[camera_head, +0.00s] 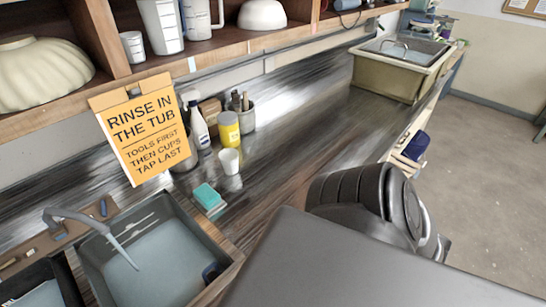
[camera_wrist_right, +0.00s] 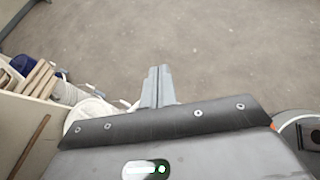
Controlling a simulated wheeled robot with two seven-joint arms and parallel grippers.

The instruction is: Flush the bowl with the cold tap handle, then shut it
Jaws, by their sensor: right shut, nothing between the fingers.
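A grey sink bowl (camera_head: 188,220) with pale bluish water or a bluish floor is at the lower left of the head view. A grey swan-neck tap (camera_head: 72,214) reaches over it from the wooden ledge behind. A small dark blue handle (camera_head: 103,207) stands on that ledge, to the right of the tap. I cannot tell whether water runs from the spout. A dark blue thing (camera_head: 211,271) sits in the bowl's near right corner. My right gripper (camera_wrist_right: 157,72) is shut and empty above the floor in the right wrist view, away from the sink. My left gripper is not in view.
A second basin (camera_head: 65,270) adjoins on the left. A white cup (camera_head: 230,161), teal sponge (camera_head: 207,196), yellow jar (camera_head: 229,129) and bottles stand behind the sink, beside an orange sign (camera_head: 140,128). Shelves overhang the counter. Another sink (camera_head: 378,75) is far right. The counter between is clear.

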